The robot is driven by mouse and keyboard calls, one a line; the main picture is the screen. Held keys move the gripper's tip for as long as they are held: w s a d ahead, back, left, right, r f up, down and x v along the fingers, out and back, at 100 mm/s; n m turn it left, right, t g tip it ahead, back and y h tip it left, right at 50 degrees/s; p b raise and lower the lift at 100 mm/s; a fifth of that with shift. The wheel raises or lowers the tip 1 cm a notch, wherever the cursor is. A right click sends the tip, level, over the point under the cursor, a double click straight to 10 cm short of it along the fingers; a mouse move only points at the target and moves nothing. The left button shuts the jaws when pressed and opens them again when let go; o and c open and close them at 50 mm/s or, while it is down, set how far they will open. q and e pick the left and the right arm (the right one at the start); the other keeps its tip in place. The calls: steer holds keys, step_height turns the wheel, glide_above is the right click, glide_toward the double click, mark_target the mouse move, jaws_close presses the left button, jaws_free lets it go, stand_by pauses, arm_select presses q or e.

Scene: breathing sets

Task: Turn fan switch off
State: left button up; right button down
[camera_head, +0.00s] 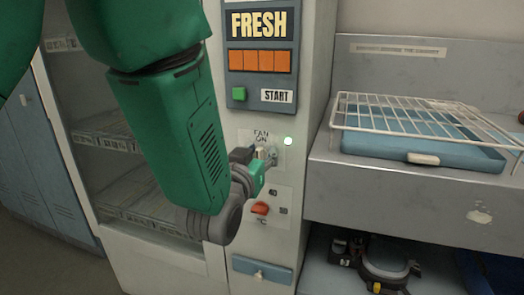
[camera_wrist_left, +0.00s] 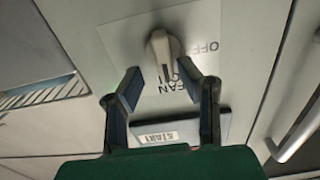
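The fan switch is a pale knob (camera_wrist_left: 165,55) on a white label plate in the left wrist view. "OFF" is printed to its right and "FAN ON" below it. In the head view the "FAN ON" plate (camera_head: 261,136) is on the machine's front panel, with the knob mostly hidden by my gripper. My left gripper (camera_head: 262,160) is at the knob. In the wrist view its fingers (camera_wrist_left: 160,72) are apart, one on each side of the knob's near end; contact cannot be told. My right gripper is not in view.
Above the switch is a panel with orange tiles (camera_head: 260,61), a green button (camera_head: 239,94) and a START label (camera_head: 277,96). Below is a red knob (camera_head: 260,208). Right are a wire rack (camera_head: 400,112) on a blue tray (camera_head: 420,148) and a lower shelf with equipment (camera_head: 385,262).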

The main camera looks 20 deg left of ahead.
arm_select(q)
steer(key=shift+a, duration=0.25)
steer(key=c, duration=0.6)
steer(key=shift+a+f, duration=0.1)
steer(key=shift+a, duration=0.15)
jaws_close()
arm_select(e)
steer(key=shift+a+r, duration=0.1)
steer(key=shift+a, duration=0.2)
arm_select(q)
steer(key=shift+d+n, duration=0.1)
steer(key=shift+n, duration=0.2)
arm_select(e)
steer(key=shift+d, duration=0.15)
arm_select(q)
steer(key=n+b, duration=0.1)
steer(key=n, duration=0.4)
steer(key=a+f+n+b, duration=0.1)
steer(key=n, duration=0.5)
steer(key=f+n, duration=0.1)
steer(key=n, duration=0.5)
steer(key=shift+s+a+f+b, duration=0.1)
steer(key=shift+a+f+b, duration=0.05)
steer(key=shift+a+b, duration=0.25)
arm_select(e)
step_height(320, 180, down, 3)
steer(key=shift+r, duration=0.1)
arm_select(q)
steer(key=shift+n, duration=0.3)
